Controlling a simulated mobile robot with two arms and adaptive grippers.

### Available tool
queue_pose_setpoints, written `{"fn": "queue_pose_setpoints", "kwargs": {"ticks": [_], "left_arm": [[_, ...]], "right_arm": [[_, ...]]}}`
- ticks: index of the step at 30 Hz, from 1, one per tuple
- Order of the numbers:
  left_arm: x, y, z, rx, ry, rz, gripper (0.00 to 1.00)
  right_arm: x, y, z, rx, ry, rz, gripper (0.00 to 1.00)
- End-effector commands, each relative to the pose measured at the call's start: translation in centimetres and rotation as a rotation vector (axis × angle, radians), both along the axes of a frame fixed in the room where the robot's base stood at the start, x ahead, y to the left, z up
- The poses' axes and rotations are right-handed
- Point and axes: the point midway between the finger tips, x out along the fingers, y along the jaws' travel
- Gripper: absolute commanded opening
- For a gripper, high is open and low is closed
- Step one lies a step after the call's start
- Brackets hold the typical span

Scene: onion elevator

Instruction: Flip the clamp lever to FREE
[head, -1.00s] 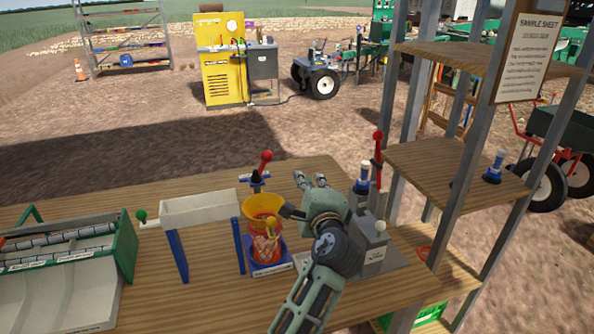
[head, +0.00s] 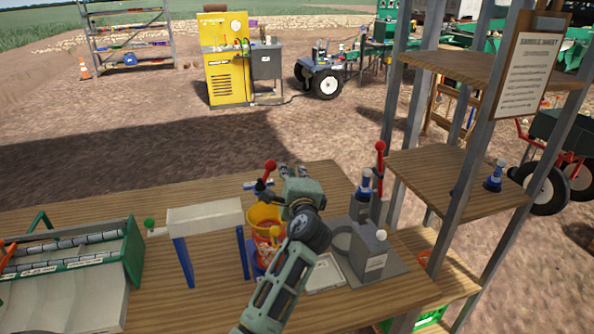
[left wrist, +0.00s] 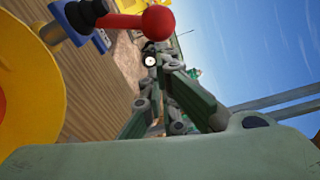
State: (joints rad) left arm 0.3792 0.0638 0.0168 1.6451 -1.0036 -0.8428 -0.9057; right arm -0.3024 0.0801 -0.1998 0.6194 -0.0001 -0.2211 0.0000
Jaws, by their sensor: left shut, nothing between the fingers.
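A lever with a red ball knob (head: 269,165) stands on a blue mount behind the yellow funnel (head: 264,215); I take it as the clamp lever, though no FREE label is readable. My left gripper (head: 291,171) is shut and empty, just right of the red knob. In the left wrist view the red knob (left wrist: 158,22) is at the top, beside the fingers (left wrist: 168,72), seemingly apart from them. The funnel (left wrist: 25,75) shows at the left edge there. My arm hides part of the funnel and its orange container in the head view. My right gripper is not seen.
A second red-topped lever (head: 380,148) stands by the shelf post. A grey box (head: 370,252) with a white knob is right of my arm. A white trough (head: 205,217) and a green-sided tray (head: 128,252) stand left. The table behind the trough is clear.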

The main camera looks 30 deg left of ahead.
Motion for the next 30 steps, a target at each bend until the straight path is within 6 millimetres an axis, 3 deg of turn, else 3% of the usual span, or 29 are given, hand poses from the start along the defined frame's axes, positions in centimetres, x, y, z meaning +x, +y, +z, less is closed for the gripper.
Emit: {"fn": "queue_pose_setpoints", "kwargs": {"ticks": [30], "left_arm": [[-0.53, 0.43, 0.93, -0.08, -0.093, 0.001, 0.0]], "right_arm": [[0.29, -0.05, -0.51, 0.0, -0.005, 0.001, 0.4]]}}
